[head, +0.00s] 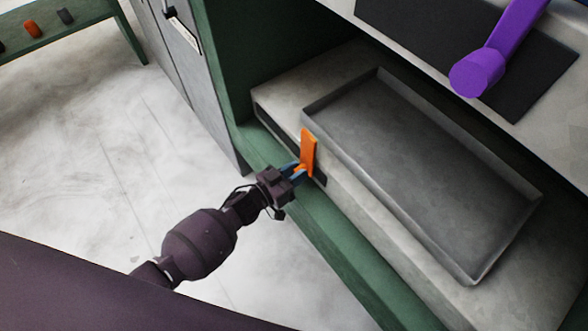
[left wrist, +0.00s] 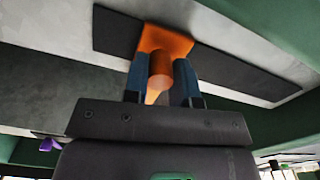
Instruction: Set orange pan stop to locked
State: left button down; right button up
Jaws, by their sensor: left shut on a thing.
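The orange pan stop (head: 309,150) stands upright at the front edge of the shelf, beside the near left side of the grey pan (head: 400,170). Its flat plate rises above the pan's rim. My left gripper (head: 300,175) is at its lower front, with blue fingers shut on it. In the left wrist view, the fingers (left wrist: 161,82) are on both sides of the stop's round orange knob, below its plate (left wrist: 165,40). A dark strip (left wrist: 225,68) lies behind the stop. My right gripper is not in view.
A purple handle (head: 480,70) sits over a dark plate above the pan. Green frame rails (head: 350,255) run below the shelf. A green bench (head: 60,35) with small orange and dark pieces stands at the upper left. The pale floor at left is clear.

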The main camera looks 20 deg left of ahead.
aim_at(308, 143)
pick_arm(q)
jog(key=shift+s+d+f, duration=0.15)
jog(key=shift+s+d, duration=0.05)
jog(key=c, duration=0.9)
grip_release()
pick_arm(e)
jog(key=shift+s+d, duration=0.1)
pick_arm(q)
jog(key=shift+r, duration=0.2)
jog(key=shift+w+r, duration=0.1)
jog(key=shift+r, duration=0.25)
notch_tip(308, 143, up, 10)
jog(key=p, duration=0.4)
jog(key=shift+f, duration=0.15)
notch_tip(308, 143, up, 9)
jog(key=p, duration=0.3)
jog(key=shift+r+p, duration=0.2)
jog(key=shift+p, duration=0.1)
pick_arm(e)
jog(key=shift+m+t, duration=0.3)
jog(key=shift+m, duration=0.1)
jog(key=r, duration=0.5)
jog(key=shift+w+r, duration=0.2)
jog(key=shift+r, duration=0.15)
